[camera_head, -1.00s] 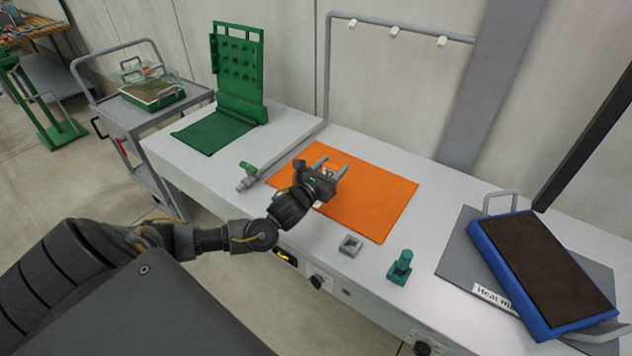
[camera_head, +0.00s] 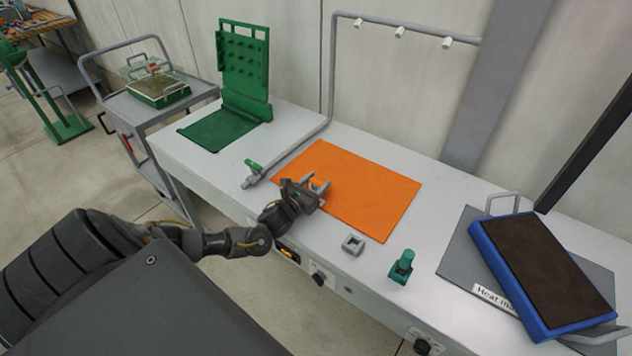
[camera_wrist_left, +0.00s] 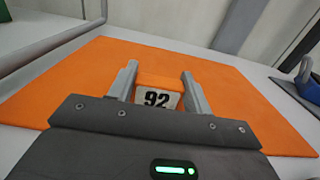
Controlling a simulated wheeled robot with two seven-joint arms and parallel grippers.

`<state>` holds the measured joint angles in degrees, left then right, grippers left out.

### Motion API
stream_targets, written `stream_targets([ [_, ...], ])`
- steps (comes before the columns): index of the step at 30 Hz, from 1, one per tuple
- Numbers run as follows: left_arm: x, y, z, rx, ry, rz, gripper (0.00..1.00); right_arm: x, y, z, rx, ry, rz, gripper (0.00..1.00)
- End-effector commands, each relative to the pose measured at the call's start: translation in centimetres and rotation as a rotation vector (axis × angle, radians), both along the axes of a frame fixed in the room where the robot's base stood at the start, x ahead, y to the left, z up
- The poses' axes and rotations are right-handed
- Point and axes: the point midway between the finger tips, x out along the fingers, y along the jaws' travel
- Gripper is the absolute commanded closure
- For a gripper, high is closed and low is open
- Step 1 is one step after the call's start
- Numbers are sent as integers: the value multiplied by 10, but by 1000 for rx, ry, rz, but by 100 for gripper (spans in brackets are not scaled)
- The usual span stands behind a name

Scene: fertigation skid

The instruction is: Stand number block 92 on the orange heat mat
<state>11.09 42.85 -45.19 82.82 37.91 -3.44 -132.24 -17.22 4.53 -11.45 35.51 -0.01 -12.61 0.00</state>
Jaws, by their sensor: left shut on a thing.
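The orange heat mat (camera_head: 372,196) lies flat on the white bench in the head view. It also fills much of the left wrist view (camera_wrist_left: 240,102). My left gripper (camera_head: 319,183) is over the mat's near left part. Its fingers are shut on number block 92 (camera_wrist_left: 158,97), which has an orange top and a white face with a black 92. The block looks upright between the fingers (camera_wrist_left: 160,84). I cannot tell whether its base touches the mat. In the head view the block is mostly hidden by the gripper. My right gripper is not in view.
A small grey square piece (camera_head: 353,243) and a teal fitting (camera_head: 402,267) stand in front of the mat. A blue tray (camera_head: 540,270) lies on a grey mat (camera_head: 456,250) at right. A grey pipe with a green valve (camera_head: 254,167) runs left of the orange mat.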

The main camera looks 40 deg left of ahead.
Motion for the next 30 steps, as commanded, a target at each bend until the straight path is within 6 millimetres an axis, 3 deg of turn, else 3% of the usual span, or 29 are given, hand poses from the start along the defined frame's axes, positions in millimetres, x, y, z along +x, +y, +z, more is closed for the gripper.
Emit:
stream_targets([
  [9, 0, 0, -4, 0, -1, 0, 76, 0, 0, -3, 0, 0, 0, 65],
  [10, 0, 0, -3, 0, -1, 0, 48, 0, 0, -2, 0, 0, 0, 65],
  [15, 0, 0, -2, 0, -1, 0, 29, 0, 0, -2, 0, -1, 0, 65],
  [25, -1, 0, 2, 0, 0, 0, 29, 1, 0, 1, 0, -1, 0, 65],
  [30, -27, -1, -2, 1, 3, -2, 29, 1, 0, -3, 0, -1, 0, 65],
])
